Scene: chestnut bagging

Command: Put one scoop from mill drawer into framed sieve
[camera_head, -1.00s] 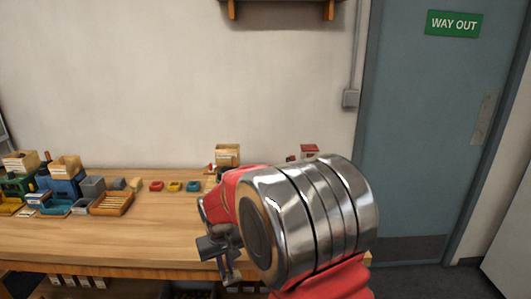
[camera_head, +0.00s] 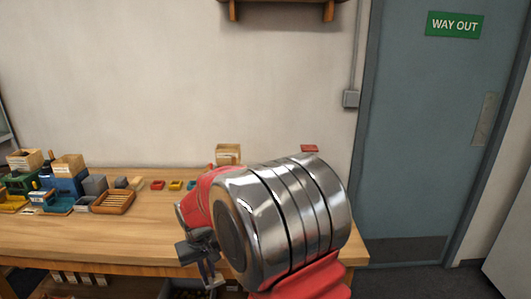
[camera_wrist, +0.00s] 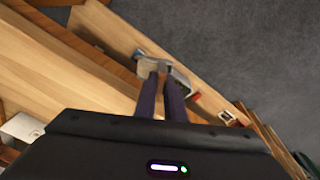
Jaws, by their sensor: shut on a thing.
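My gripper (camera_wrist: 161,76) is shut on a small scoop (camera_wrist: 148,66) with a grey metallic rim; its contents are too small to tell. In the head view my arm hides most of the gripper and the scoop. A blue mill (camera_head: 68,184) with a wooden hopper stands at the left of the bench, a low drawer-like tray (camera_head: 58,206) at its foot. A wooden framed tray with slats, likely the framed sieve (camera_head: 113,202), lies to its right, well left of my arm.
A green mill (camera_head: 22,182) stands at the far left. Grey blocks (camera_head: 95,184) and small red (camera_head: 157,185) and yellow (camera_head: 175,185) trays line the back of the wooden bench (camera_head: 100,236). A wooden box (camera_head: 228,153) stands behind my arm. The bench front is clear.

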